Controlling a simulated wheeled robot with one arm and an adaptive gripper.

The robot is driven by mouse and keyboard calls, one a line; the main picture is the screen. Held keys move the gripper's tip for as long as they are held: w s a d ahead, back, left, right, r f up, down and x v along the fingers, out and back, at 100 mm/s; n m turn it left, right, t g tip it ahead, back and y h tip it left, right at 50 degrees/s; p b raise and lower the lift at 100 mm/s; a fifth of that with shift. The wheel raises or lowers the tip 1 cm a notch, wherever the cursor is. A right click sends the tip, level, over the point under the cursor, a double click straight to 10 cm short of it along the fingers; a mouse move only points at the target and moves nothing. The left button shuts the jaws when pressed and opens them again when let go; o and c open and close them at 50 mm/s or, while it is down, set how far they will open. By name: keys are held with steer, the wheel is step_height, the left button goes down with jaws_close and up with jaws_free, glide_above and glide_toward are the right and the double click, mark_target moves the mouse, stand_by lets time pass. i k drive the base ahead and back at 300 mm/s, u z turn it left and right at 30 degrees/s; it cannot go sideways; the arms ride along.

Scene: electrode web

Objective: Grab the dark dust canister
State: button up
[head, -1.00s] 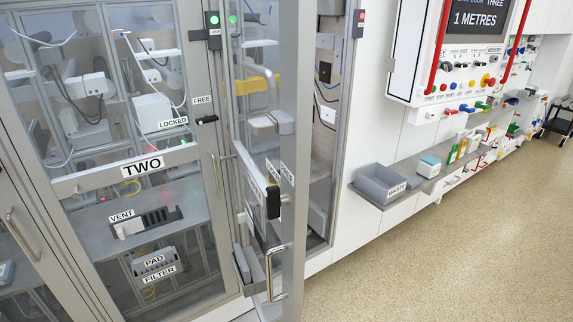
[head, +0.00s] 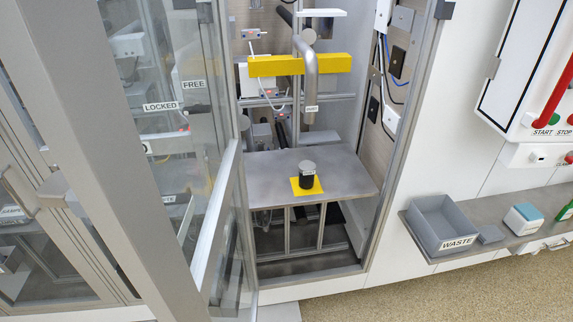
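The dark dust canister (head: 306,179) stands upright on a yellow square mat (head: 294,190) in the head view. It has a black body and a grey lid. The mat lies on a grey shelf (head: 262,170) inside the open cabinet bay, near the shelf's front right. A grey pipe (head: 310,85) with a small white label comes down above and behind the canister, with a gap between them. My gripper is not in view.
A yellow bar (head: 275,66) crosses the bay above the shelf. The framed glass door (head: 215,235) stands open at the bay's left side. A grey WASTE bin (head: 437,225) sits on a ledge at right. Speckled floor is clear at bottom right.

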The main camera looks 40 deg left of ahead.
mark_target(307, 170)
steer(key=u, duration=0.75)
steer(key=i, duration=0.85)
steer(key=u, duration=1.5)
steer(key=i, duration=0.35)
steer(key=u, duration=0.2)
